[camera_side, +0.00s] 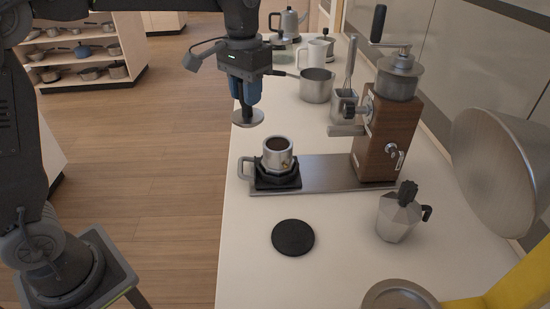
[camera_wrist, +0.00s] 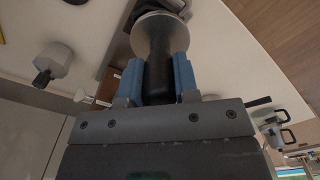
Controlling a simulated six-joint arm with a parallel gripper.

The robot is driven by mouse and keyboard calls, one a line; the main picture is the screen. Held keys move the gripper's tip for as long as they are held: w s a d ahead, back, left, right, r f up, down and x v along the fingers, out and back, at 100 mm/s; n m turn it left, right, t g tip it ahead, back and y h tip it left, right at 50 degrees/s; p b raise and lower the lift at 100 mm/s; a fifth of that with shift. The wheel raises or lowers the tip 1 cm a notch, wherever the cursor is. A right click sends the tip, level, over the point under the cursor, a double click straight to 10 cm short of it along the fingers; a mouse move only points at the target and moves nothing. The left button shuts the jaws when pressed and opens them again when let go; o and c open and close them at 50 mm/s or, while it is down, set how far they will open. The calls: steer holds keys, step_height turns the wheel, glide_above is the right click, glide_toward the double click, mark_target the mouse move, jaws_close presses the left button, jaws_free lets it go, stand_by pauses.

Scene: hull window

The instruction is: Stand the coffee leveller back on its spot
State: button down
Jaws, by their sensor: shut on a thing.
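The coffee leveller (camera_side: 248,119) is a pale metal disc on a dark handle. My gripper (camera_side: 246,98) is shut on its handle, with the disc hanging below the blue fingers. In the side view the leveller is in the air near the counter's left edge, above and left of the metal pot with coffee. In the wrist view, the leveller's disc (camera_wrist: 160,34) extends past the fingertips, with the dark handle between the fingers of my gripper (camera_wrist: 159,75). A round black pad (camera_side: 293,238) lies bare on the counter; I cannot tell whether it is the leveller's spot.
The metal pot (camera_side: 278,152) holding coffee sits on a black base on a grey tray (camera_side: 322,172). A wooden grinder (camera_side: 388,130) stands at the tray's right end. A moka pot (camera_side: 398,218) stands at the right. Saucepan (camera_side: 317,87) and jugs are behind. Counter around the pad is clear.

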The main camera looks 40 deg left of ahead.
steer(key=s+d+f, duration=0.3)
steer(key=d+f, duration=0.1)
steer(key=d, duration=0.5)
steer(key=s+d+f+m, duration=0.1)
steer(key=s+d+f, duration=0.2)
steer(key=d+f, duration=0.2)
steer(key=d, duration=0.3)
steer(key=shift+d, duration=0.4)
steer(key=shift+f, duration=3.05)
steer(key=shift+f, duration=1)
steer(key=c, duration=0.8)
jaws_free()
steer(key=shift+r, duration=0.1)
